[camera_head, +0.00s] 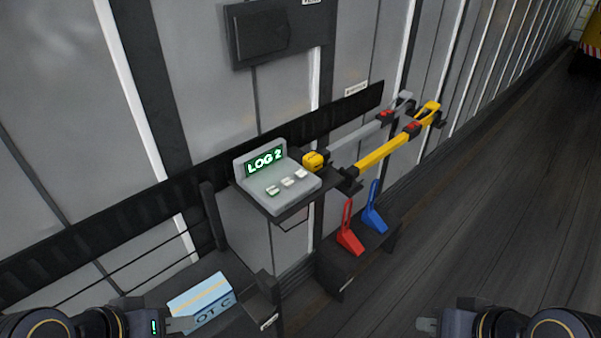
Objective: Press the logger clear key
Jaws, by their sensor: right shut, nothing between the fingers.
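The logger (262,185) is a light grey box on a dark shelf against the wall. Its raised screen (264,162) reads "LOG 2" in green. Three small pale keys sit in a row on its sloping top: the left key (272,190), the middle key (287,183) and the right key (301,174). Their labels are too small to read, so I cannot tell which is the clear key. My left gripper (184,324) is low at the left, well below the logger; its jaw opening is unclear. My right gripper (426,325) is shut and empty, low at the right, far from the logger.
A blue box (201,302) lies on a low shelf close to my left gripper. A yellow bar (382,154) and a grey bar (352,135) stick out right of the logger. Red (349,238) and blue (374,216) levers stand below. Open floor (480,230) lies to the right.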

